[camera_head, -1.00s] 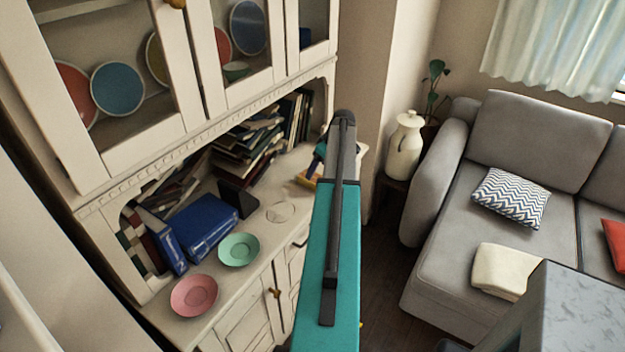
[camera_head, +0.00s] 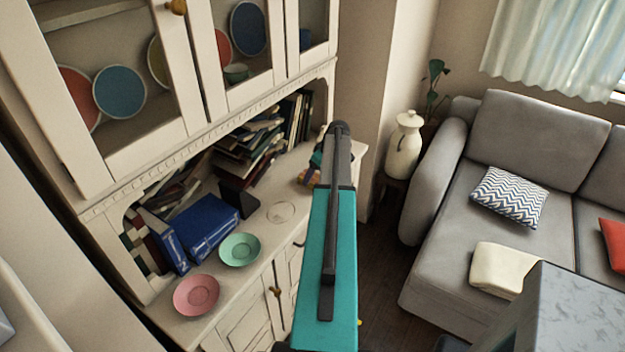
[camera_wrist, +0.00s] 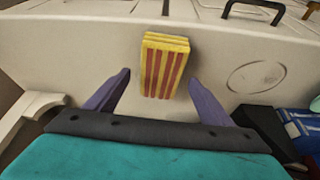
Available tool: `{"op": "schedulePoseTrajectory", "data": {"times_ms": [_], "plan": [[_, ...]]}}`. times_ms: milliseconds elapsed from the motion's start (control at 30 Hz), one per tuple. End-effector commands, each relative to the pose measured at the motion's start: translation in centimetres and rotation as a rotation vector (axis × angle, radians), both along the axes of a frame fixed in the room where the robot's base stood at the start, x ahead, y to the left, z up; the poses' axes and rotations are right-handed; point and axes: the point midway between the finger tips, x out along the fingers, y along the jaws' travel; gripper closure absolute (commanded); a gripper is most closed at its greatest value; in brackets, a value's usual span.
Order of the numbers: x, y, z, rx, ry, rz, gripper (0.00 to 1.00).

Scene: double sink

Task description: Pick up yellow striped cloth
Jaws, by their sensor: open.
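The yellow striped cloth (camera_wrist: 163,66) is a small folded block with red stripes. In the wrist view it lies on the cream cabinet counter, just beyond and between my fingertips. My gripper (camera_wrist: 160,88) is open, with a purple finger to each side of the cloth, and nothing is held. In the head view my teal arm reaches over the counter and hides most of the gripper. Only a small patch of yellow and purple (camera_head: 309,178) shows there beside the arm, and I cannot tell the cloth clearly from the finger.
Books (camera_head: 245,150) fill the niche behind. A white vase (camera_head: 404,145) and grey sofa (camera_head: 500,190) are to the right.

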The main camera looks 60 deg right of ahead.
Motion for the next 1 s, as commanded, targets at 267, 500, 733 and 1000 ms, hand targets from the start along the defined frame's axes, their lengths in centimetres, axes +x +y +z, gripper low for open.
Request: {"op": "schedulePoseTrajectory", "data": {"times_ms": [267, 500, 733, 1000], "plan": [[1.0, 0.0, -2.2, 0.002, 0.001, 0.001, 0.25], [1.3, 0.0, -2.8, 0.0, 0.0, 0.001, 0.25], [1.2, 0.0, -2.8, 0.0, 0.0, 0.0, 0.25], [1.2, 0.0, -2.8, 0.0, 0.0, 0.0, 0.25]]}}
